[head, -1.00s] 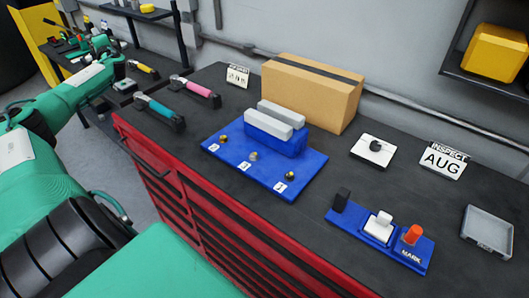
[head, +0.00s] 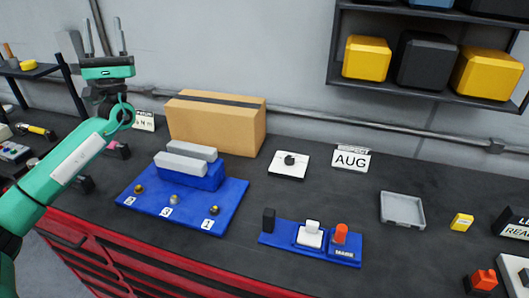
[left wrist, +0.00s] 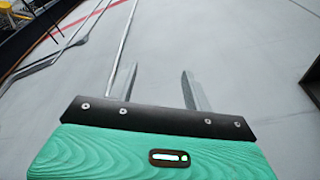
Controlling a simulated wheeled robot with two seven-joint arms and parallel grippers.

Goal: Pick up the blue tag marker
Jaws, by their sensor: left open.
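A blue holder lettered MARK (head: 330,256) lies on the dark bench top near its front edge in the head view. It carries a black upright block (head: 269,220), a white piece (head: 310,234) and an orange knob (head: 341,234). I cannot tell whether this holder is the blue tag marker, and no other separate blue marker stands out. My left gripper (head: 103,22) is raised at the upper left, fingers pointing up, open and empty, far from the holder. In the left wrist view its fingers (left wrist: 158,72) are apart before a bare wall. My right gripper is not in view.
A blue board (head: 130,196) with numbered knobs and grey bars lies left of the holder. A cardboard box (head: 216,127) is behind it. A dial plate (head: 289,164), AUG sign (head: 351,159), grey tray (head: 402,211) and yellow block (head: 462,222) stand around. A shelf (head: 430,92) overhangs right.

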